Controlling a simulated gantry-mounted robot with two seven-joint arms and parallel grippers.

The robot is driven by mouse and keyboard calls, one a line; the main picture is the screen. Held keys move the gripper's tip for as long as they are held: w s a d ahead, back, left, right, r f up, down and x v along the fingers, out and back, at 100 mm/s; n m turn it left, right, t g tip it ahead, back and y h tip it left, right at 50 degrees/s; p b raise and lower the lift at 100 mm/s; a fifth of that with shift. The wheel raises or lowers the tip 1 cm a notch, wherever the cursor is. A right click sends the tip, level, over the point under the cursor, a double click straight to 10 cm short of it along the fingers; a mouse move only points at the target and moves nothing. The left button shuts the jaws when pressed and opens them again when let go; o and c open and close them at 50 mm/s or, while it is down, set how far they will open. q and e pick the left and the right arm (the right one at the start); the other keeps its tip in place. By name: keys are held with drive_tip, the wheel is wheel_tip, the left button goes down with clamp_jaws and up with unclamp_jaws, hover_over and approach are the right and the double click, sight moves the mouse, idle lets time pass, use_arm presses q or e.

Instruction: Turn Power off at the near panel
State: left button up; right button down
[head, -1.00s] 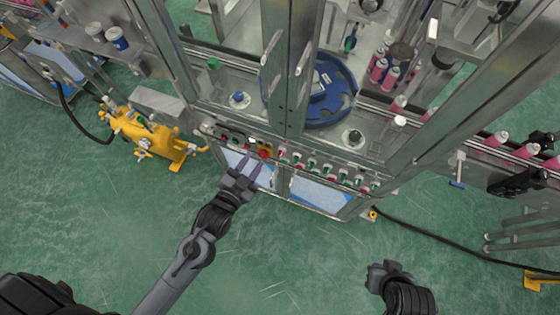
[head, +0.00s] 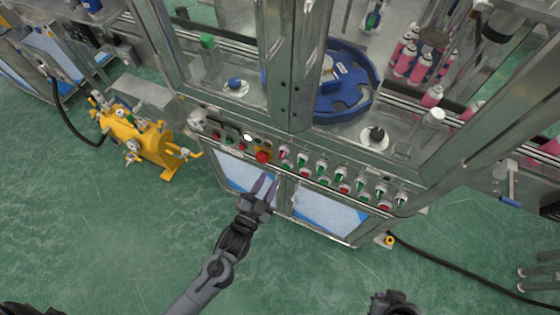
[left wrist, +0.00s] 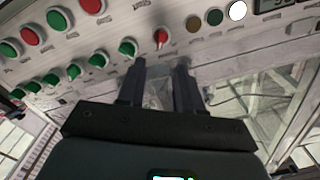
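The near panel (head: 232,130) is a strip of buttons and knobs along the machine's front edge. The head view shows a red emergency button on yellow (head: 262,156), a white button (head: 247,137) and several red and green controls. Labels are too small to read, so I cannot tell which control is Power. My left gripper (head: 267,181) is open and empty, just below the panel. In the left wrist view its parted fingers (left wrist: 161,64) point towards a small red knob (left wrist: 161,36), apart from it. My right gripper (head: 390,304) is cut off at the bottom edge.
Cabinet doors (head: 329,212) lie below the panel. A blue star wheel (head: 345,90) and pink cans (head: 408,62) sit inside the framed machine. A yellow pump (head: 135,137) stands on the floor at left. A black cable (head: 470,275) runs at right. The green floor in front is clear.

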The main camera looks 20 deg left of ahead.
sight(281, 157)
use_arm(q)
drive_tip(key=w, duration=0.6)
drive_tip(key=w+b, duration=0.1)
drive_tip(key=w, duration=0.2)
drive_tip(key=shift+w+d, duration=0.15)
drive_tip(key=shift+d, duration=0.1)
clamp_jaws()
